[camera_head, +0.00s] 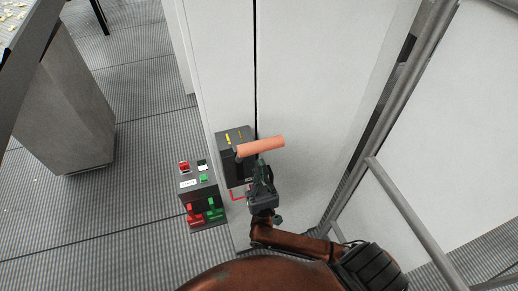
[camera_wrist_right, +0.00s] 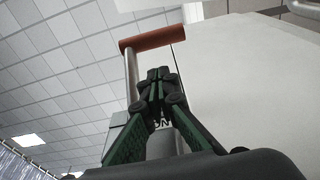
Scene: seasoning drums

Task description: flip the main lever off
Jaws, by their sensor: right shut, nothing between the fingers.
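The main lever has an orange-red handle (camera_head: 261,146) that stands out from a dark switch box (camera_head: 229,148) on the white cabinet. In the right wrist view the handle (camera_wrist_right: 152,40) tops a metal rod (camera_wrist_right: 131,75) and lies beyond my fingertips. My right gripper (camera_head: 262,166) is just below the handle in the head view. In the right wrist view the right gripper (camera_wrist_right: 158,76) has its fingers together with nothing between them. Whether the fingertips touch the lever I cannot tell. My left gripper is not in view.
A smaller control box (camera_head: 200,183) with red and green switches stands left of the switch box. The tall white cabinet (camera_head: 310,70) fills the middle. Grey metal rails (camera_head: 400,195) run on the right. Grey floor (camera_head: 140,130) is open on the left beside a grey pedestal (camera_head: 65,110).

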